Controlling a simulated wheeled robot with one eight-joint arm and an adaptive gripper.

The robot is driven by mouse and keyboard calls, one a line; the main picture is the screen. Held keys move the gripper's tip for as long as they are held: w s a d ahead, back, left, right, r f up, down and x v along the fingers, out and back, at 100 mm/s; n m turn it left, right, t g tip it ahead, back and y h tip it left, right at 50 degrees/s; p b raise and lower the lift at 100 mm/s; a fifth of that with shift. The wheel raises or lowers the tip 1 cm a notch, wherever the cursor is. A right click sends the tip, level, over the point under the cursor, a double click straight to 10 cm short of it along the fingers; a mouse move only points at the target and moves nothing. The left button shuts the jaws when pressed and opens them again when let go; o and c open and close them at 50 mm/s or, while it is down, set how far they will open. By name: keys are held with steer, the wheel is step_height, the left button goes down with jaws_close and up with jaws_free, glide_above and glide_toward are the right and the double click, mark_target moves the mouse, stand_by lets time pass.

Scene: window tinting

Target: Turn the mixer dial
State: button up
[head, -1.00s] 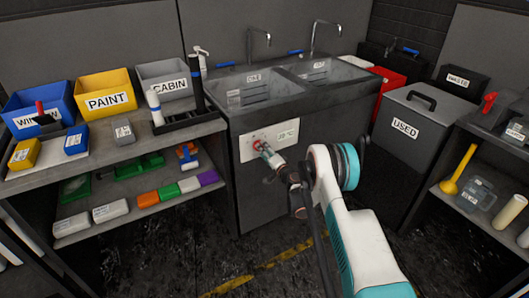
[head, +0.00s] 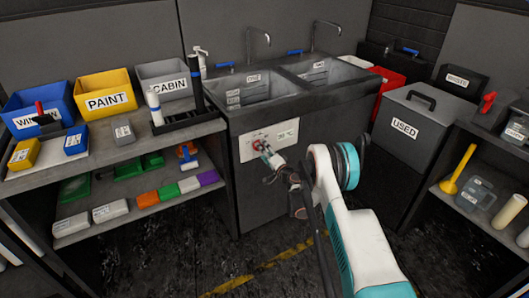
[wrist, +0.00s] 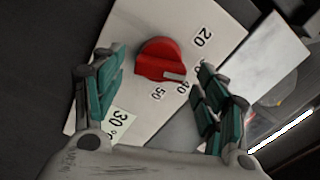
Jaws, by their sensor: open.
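The mixer dial (wrist: 162,60) is a red round knob with a pale pointer mark. It sits on a white plate (wrist: 132,35) with printed numbers on the front of the sink cabinet. In the wrist view the pointer lies near the 40 mark. In the head view the dial (head: 258,146) is partly hidden by my gripper (head: 270,156). In the wrist view my gripper (wrist: 160,100) has its green-padded fingers wide apart, one on each side of the dial. Nothing is between the pads, and the dial appears just beyond them. Contact cannot be told.
The double sink (head: 262,92) with taps is above the plate. A shelf (head: 120,155) with bins and bottles stands left. A grey USED bin (head: 405,130) stands right, near another shelf (head: 480,205). The floor in front of the cabinet is clear.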

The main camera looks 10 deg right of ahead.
steer(key=v, duration=0.7)
steer(key=shift+s, duration=0.2)
steer(key=shift+r, duration=0.15)
steer(key=s+a+r+n+g+y, duration=0.1)
steer(key=a+r+n+g, duration=0.15)
steer(key=r, duration=0.65)
steer(key=s+a+r+n+g, duration=0.1)
steer(key=a+r+n, duration=0.15)
steer(key=r, duration=0.75)
steer(key=s+a+r+n+g+h, duration=0.1)
steer(key=s+a+r+n+g, duration=0.1)
steer(key=s+r, duration=0.6)
steer(key=s+a+r+n+g+h, duration=0.1)
steer(key=s+a+r+g, duration=0.1)
steer(key=s+r, duration=0.65)
steer(key=s+d+f+g+h, duration=0.1)
steer(key=s+d+f, duration=0.1)
steer(key=s, duration=0.9)
steer(key=s+d+f+n+h, duration=0.1)
steer(key=s+d+h, duration=0.1)
steer(key=s, duration=0.9)
steer(key=s+d+f+n+g+h, duration=0.1)
steer(key=s+d+f, duration=0.1)
steer(key=s, duration=0.9)
steer(key=shift+f+g+h, duration=0.3)
steer(key=shift+g, duration=0.05)
